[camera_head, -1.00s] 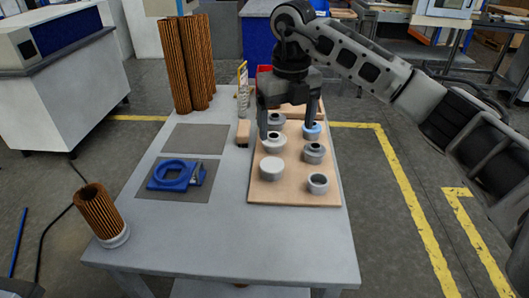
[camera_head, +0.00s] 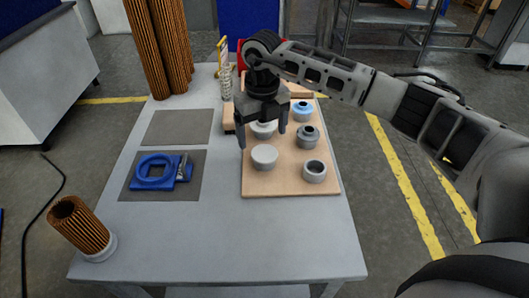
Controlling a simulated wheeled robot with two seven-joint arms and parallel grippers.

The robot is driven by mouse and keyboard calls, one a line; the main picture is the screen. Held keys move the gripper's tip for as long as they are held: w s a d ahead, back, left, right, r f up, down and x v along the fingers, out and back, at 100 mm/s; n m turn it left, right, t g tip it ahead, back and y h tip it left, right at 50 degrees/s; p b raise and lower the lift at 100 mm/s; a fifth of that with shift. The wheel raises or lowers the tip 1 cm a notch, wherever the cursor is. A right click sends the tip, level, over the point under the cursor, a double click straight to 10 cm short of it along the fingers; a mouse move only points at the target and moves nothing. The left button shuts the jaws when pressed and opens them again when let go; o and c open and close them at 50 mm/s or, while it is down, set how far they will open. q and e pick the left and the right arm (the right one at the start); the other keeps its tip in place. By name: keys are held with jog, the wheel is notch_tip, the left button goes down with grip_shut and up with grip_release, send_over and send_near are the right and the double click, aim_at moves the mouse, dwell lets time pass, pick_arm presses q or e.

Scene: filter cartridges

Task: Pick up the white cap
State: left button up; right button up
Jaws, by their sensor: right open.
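Several round caps stand on a tan board (camera_head: 282,187). A plain, pale white-grey cap (camera_head: 265,158) sits at its front left. Behind it, another pale cap (camera_head: 263,131) with a raised top is partly hidden by my right gripper (camera_head: 262,135). My right gripper is open and points down, its fingers appearing on either side of this rear pale cap. I cannot tell whether they touch it. A blue-topped cap (camera_head: 302,111), a grey cap (camera_head: 307,137) and a grey ring-like cap (camera_head: 315,171) form the right column. My left gripper is not in view.
A brown pleated cartridge (camera_head: 79,225) with a pale end stands at the table's front left. A blue clamp ring (camera_head: 155,172) lies on a grey mat (camera_head: 132,191). Tall pleated cartridges (camera_head: 158,45) stand at the back left.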

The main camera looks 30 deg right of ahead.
aim_at(265, 154)
jog(key=f, duration=0.2)
jog(key=s+f+p, duration=0.1)
jog(key=f, duration=0.1)
jog(key=shift+d+f, duration=0.1)
jog(key=shift+w+f, duration=0.1)
jog(key=shift+f, duration=0.45)
jog(key=c, duration=1.1)
